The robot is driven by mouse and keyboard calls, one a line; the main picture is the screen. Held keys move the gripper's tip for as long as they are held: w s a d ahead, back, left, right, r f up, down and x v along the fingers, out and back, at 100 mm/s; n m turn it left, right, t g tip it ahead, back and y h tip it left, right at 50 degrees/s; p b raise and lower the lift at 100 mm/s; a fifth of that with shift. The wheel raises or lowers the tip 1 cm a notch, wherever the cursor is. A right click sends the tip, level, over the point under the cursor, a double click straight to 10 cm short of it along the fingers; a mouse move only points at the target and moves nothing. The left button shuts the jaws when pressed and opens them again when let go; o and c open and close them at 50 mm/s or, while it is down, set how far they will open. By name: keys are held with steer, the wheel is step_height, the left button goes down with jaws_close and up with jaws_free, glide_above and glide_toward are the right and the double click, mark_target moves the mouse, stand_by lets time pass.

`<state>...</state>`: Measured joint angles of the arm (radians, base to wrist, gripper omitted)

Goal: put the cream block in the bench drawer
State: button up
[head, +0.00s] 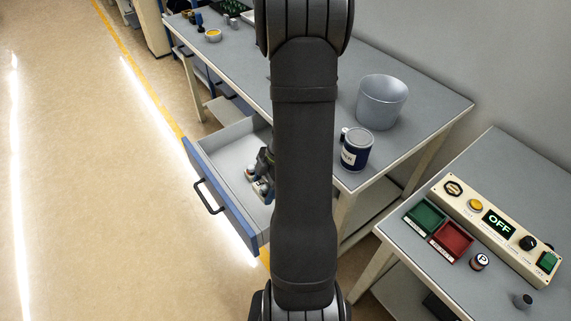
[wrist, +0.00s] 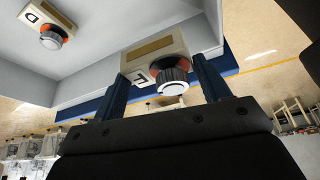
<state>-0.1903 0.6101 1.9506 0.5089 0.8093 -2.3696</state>
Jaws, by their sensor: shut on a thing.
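A cream block (wrist: 150,52) with an orange-red ring, a ribbed dark-and-silver knob and a letter label sits between my gripper's two blue fingers (wrist: 163,84) in the wrist view. My gripper is shut on it. The bench drawer (head: 226,206) is pulled open, with a blue front and grey inside. In the head view my gripper (head: 265,166) is at the drawer's right part, partly hidden by my arm. A second cream block (wrist: 37,17), labelled D, with a similar knob, lies in the drawer at the wrist view's upper left. Whether the held block touches the drawer floor I cannot tell.
A side table at right holds a green tray (head: 425,217), a red tray (head: 452,241) and a control panel (head: 497,224) reading OFF. The drawer's left part is clear.

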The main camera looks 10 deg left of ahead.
glide_toward(262, 216)
steer(key=x, duration=0.5)
steer(key=shift+r, duration=0.1)
steer(key=shift+s, duration=0.1)
stand_by(0.4)
steer(key=o, duration=1.1)
steer(key=v, duration=1.2)
steer(key=shift+a, duration=0.1)
steer(key=x, duration=1.2)
steer(key=shift+r, duration=0.7)
